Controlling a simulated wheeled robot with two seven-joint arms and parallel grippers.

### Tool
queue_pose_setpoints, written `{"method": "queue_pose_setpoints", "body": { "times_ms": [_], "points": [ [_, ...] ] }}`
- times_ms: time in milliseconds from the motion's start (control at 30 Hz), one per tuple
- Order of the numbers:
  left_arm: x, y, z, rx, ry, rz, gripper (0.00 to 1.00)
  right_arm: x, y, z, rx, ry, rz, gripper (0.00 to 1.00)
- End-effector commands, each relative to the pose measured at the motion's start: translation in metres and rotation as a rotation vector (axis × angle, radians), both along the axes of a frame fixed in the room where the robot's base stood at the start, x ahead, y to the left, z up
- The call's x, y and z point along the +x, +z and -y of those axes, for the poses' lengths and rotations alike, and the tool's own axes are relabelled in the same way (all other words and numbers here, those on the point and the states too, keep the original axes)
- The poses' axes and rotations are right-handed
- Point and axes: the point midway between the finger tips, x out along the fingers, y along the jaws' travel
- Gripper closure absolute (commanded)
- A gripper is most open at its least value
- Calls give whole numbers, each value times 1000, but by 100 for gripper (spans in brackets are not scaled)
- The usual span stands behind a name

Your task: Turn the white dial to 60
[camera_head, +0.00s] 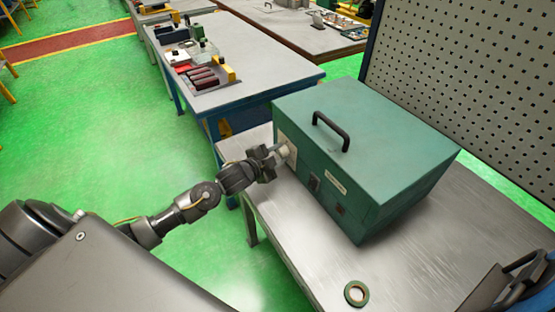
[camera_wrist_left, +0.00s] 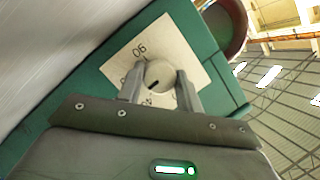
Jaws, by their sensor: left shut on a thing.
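A green metal box (camera_head: 360,140) with a black top handle stands on the metal workbench. The white dial (camera_head: 284,151) is on a pale plate on the box's left-facing side. In the left wrist view the white dial (camera_wrist_left: 159,76) is round with a dark pointer mark, on a cream plate (camera_wrist_left: 185,50) with numbers around it. One number reads 90; the others are partly hidden. My left gripper (camera_head: 275,153) is at the dial, and in the left wrist view its fingers (camera_wrist_left: 160,84) are shut on the dial from both sides. My right gripper is not in view.
The metal workbench (camera_head: 420,255) has free room in front of the box, with a green ring of tape (camera_head: 356,293) near its front edge. A perforated panel (camera_head: 470,80) stands behind the box. Another table (camera_head: 260,70) with several small items is farther back.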

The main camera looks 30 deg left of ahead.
Motion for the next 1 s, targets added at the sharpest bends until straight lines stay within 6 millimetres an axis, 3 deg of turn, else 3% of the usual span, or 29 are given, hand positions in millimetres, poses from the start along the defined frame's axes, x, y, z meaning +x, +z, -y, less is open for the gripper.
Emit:
{"method": "queue_pose_setpoints", "body": {
  "times_ms": [33, 400, 1000],
  "points": [
    [0, -5, 1, 34, -2, 23, 87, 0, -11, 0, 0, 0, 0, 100],
    [0, -5, 1, 301, -1, 179, 87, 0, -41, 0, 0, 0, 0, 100],
    [0, -2, 1, 475, -1, 279, 87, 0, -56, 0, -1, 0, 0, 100]
  ]
}}
